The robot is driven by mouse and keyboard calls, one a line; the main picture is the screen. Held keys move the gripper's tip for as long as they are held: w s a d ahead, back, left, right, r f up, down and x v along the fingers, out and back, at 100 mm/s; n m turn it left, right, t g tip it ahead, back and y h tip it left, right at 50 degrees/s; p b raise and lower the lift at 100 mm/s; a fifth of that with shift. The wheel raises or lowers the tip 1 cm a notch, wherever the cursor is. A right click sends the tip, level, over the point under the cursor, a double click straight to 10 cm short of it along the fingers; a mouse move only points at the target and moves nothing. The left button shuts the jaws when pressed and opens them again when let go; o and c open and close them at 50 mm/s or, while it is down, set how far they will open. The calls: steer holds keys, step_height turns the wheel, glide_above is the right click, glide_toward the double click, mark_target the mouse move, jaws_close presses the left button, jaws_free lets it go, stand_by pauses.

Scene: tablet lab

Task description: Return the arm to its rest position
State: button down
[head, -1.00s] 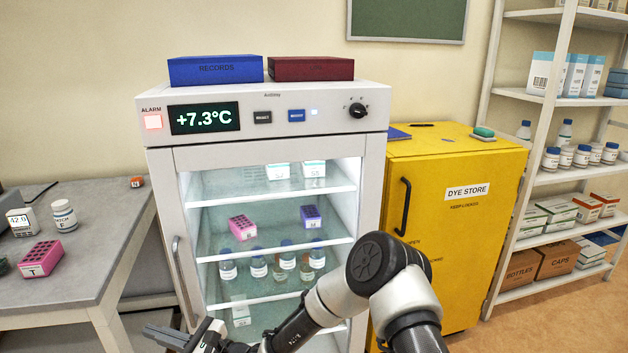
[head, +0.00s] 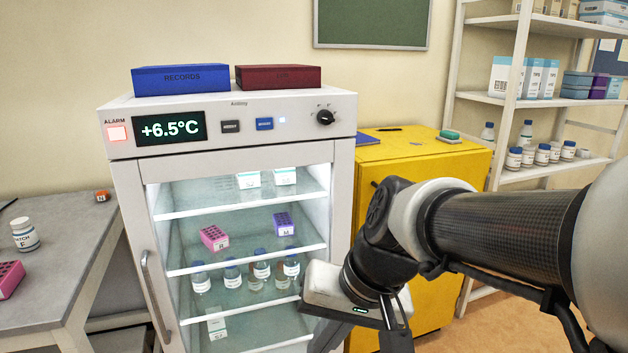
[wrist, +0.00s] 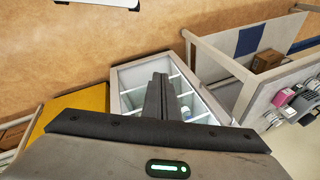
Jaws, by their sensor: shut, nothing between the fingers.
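My arm (head: 500,235) reaches in from the right edge of the head view, bent in front of the yellow cabinet. My gripper (head: 397,343) hangs at the bottom of that view, pointing down, right of the fridge's lower front; its tips are cut off. In the wrist view my gripper (wrist: 162,82) shows its two dark fingers together, with nothing between them. The white fridge (head: 231,112) stands behind it, its display reading +6.5°C and its alarm lamp lit red. The fridge (wrist: 130,75) also shows beyond the fingers in the wrist view.
The yellow cabinet (head: 440,160) stands close behind my arm. A white shelf rack (head: 505,110) with bottles and boxes is at the right. A grey table (head: 60,245) with a bottle and a pink rack is at the left. Two binder boxes (head: 180,80) lie on the fridge.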

steer(key=s+d+r+t+h, duration=0.2)
steer(key=d, duration=0.4)
steer(key=s+d+r+t+h, duration=0.1)
steer(key=s+d+r+h, duration=0.1)
steer(key=d, duration=0.5)
step_height(320, 180, up, 20)
steer(key=p, duration=2)
steer(key=shift+r+p, duration=0.2)
steer(key=shift+p, duration=0.1)
